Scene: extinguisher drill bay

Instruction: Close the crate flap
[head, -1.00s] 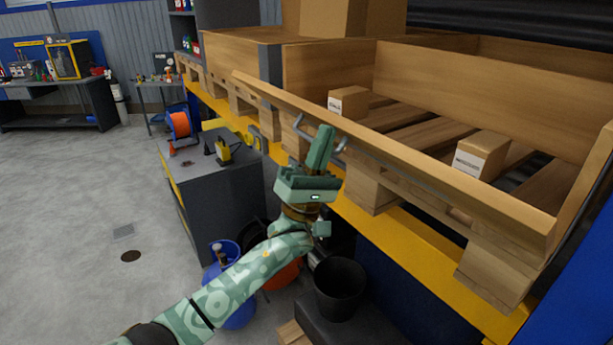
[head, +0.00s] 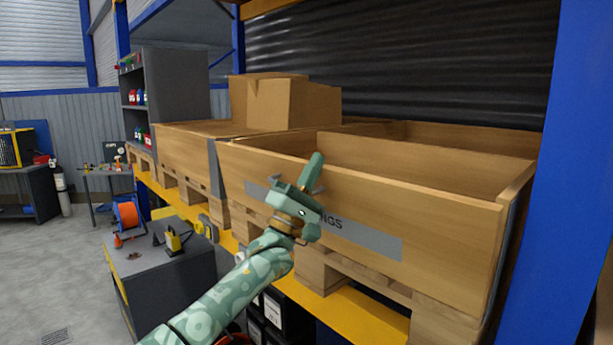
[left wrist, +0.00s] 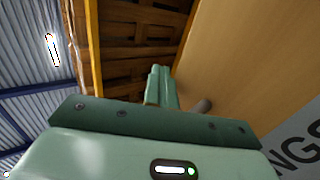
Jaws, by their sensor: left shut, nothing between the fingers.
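The crate flap (head: 440,222) is the long wooden front panel of the crate. It stands upright, with a grey label ending in "NGS" facing me. Its right end meets the crate's side wall (head: 518,190) with no clear gap visible. My left gripper (head: 315,166) is shut and empty, in front of the flap's outer face, with its fingertips pointing up near the top edge. I cannot tell if it touches the panel. In the left wrist view the shut fingers (left wrist: 160,86) show beside the flap's wooden face (left wrist: 235,60). My right gripper is not in view.
A cardboard box (head: 290,103) stands on the neighbouring crate to the left. A blue upright post (head: 570,180) is close on the right. A yellow shelf beam (head: 365,318) runs below the crate. A grey cabinet (head: 175,275) stands at lower left, with open floor (head: 55,270) beyond.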

